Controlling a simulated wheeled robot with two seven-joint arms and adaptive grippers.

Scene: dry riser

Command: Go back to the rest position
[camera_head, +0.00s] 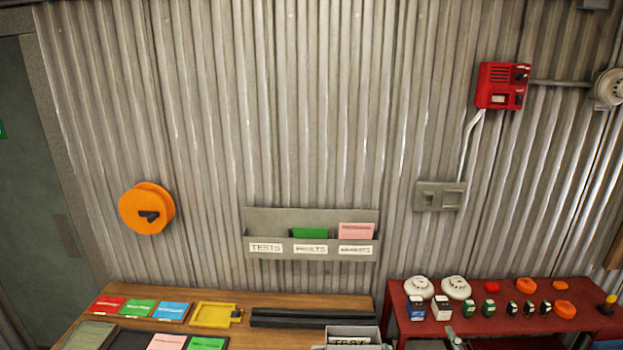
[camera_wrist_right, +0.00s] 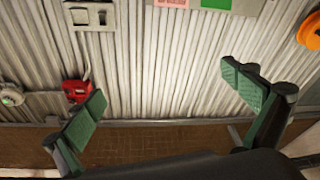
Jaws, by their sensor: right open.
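My right gripper (camera_wrist_right: 163,88) is open in the right wrist view, its two green-padded fingers wide apart with nothing between them. That view is turned over and shows the corrugated wall beyond the fingers. In the head view only a small grey-green piece at the bottom edge, by the red table, may belong to this gripper; I cannot be sure. My left gripper is in neither view.
A wooden table (camera_head: 270,299) with coloured cards and a yellow frame (camera_head: 215,315) stands below a wall rack (camera_head: 312,219). A red table (camera_head: 398,296) holds detectors and several small parts. An orange reel (camera_head: 146,208) and a red alarm box (camera_head: 503,86) are on the wall.

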